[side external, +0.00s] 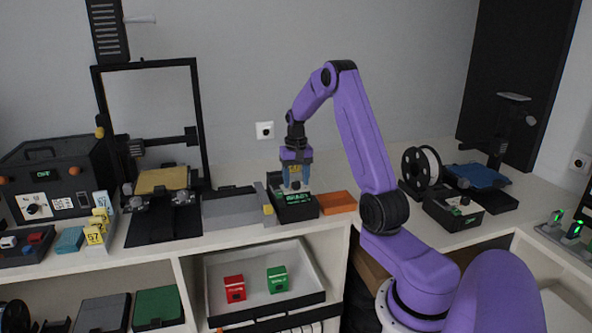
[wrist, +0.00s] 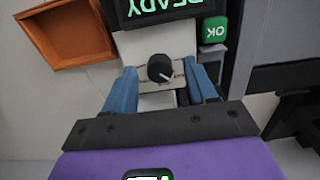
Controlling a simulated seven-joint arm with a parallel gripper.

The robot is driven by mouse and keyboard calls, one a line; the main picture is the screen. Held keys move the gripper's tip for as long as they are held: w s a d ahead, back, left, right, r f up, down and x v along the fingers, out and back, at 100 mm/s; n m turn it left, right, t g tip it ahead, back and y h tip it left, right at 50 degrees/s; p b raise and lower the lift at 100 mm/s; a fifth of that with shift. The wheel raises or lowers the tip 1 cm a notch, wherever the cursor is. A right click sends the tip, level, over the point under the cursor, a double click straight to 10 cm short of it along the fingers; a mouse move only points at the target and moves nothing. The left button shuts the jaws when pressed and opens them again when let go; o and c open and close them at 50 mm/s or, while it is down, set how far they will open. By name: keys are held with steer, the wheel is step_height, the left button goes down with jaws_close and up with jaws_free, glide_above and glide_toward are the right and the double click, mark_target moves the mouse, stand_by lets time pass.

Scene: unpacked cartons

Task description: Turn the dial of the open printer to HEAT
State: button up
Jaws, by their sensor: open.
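A black control box (side external: 297,212) with a green-lit screen stands on the counter right of the open-frame printer (side external: 163,182). My gripper (side external: 295,182) points down over this box with its blue fingers apart. In the wrist view, the black dial (wrist: 160,68) lies between the fingers of my gripper (wrist: 161,80), one on each side; I cannot tell if they touch it. Its white pointer points to the lower right of the picture. The screen (wrist: 170,8) shows READY upside down. No HEAT label is readable around the dial.
A green OK button (wrist: 214,30) sits beside the screen. An orange tray (side external: 338,202) is just right of the box, and a grey block (side external: 230,208) is to its left. Another printer with a blue bed (side external: 478,177) and a spool (side external: 422,168) stand further right.

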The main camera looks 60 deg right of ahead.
mark_target(296, 182)
step_height(296, 182, up, 17)
steer(key=shift+r, duration=0.2)
stand_by(0.3)
stand_by(0.4)
steer(key=s+a+f+n, duration=0.2)
steer(key=a+n, duration=0.3)
steer(key=a, duration=1)
steer(key=s+a+f+n, duration=0.1)
steer(key=a+n, duration=0.4)
steer(key=a, duration=0.9)
steer(key=s+a+f+n, duration=0.3)
steer(key=s+a+n, duration=0.4)
steer(key=s, duration=0.4)
steer(key=s+a+f+n, duration=0.1)
steer(key=s+f+n, duration=0.1)
steer(key=s, duration=0.4)
steer(key=s+a+f+n, duration=0.1)
steer(key=s+n, duration=0.1)
steer(key=s, duration=0.5)
steer(key=shift+s+f+n, duration=0.15)
steer(key=shift+f+n, duration=0.15)
steer(key=shift+f, duration=0.05)
steer(key=shift+c, duration=0.3)
